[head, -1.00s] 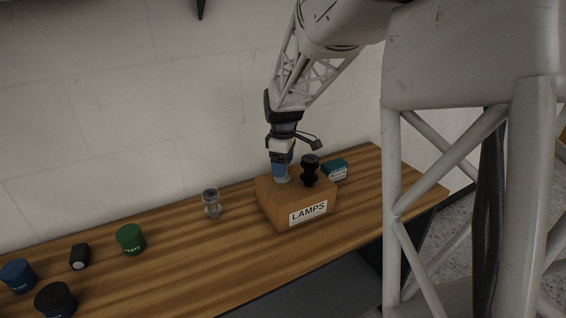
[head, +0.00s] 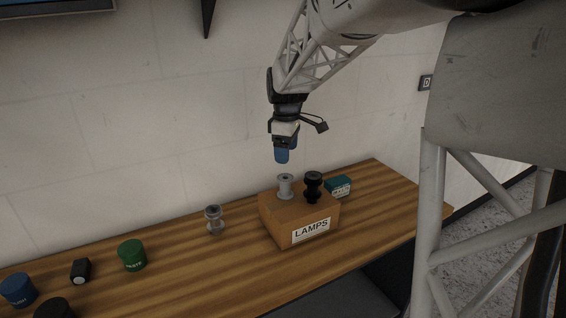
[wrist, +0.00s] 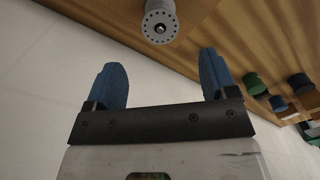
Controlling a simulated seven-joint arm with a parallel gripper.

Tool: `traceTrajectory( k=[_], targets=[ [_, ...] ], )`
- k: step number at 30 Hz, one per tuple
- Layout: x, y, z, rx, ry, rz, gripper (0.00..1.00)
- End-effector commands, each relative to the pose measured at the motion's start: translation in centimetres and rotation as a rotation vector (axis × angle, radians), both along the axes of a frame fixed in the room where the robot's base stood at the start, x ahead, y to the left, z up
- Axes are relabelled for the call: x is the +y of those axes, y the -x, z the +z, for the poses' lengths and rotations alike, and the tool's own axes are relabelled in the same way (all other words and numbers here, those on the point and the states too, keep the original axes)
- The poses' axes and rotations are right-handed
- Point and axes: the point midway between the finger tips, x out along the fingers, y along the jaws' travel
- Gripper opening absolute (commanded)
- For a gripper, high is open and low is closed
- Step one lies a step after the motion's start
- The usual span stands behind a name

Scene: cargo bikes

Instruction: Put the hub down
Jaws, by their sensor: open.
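A grey hub (head: 285,186) stands upright on top of the brown box labelled LAMPS (head: 274,219), towards its left side. A black hub (head: 313,186) stands beside it on the same box, to the right. Another grey hub (head: 214,220) stands on the bench to the left of the box. My gripper (head: 282,157) is above the grey hub on the box, open and empty, apart from it. In the wrist view my gripper's blue fingers (wrist: 164,78) are spread, and a grey hub (wrist: 160,22) shows beyond them at the top edge.
The wooden bench (head: 180,262) runs along the wall. A green tin (head: 132,254), a small black item (head: 81,271) and a blue tin (head: 17,289) stand at the left.

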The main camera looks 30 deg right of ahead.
Motion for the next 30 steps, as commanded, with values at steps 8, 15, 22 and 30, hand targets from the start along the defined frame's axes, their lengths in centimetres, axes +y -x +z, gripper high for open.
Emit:
traceTrajectory(
  k=[8, 15, 22, 30],
  targets=[
    [0.0, 0.0, 2.2, 0.0, 0.0, 0.0, 0.79],
    [0.0, 0.0, 2.4, 0.001, -0.001, 0.0, 0.79],
    [0.0, 0.0, 2.4, 0.001, -0.001, 0.0, 0.79],
    [0.2, 0.2, 2.5, -0.001, 0.001, -0.004, 0.79]
  ],
)
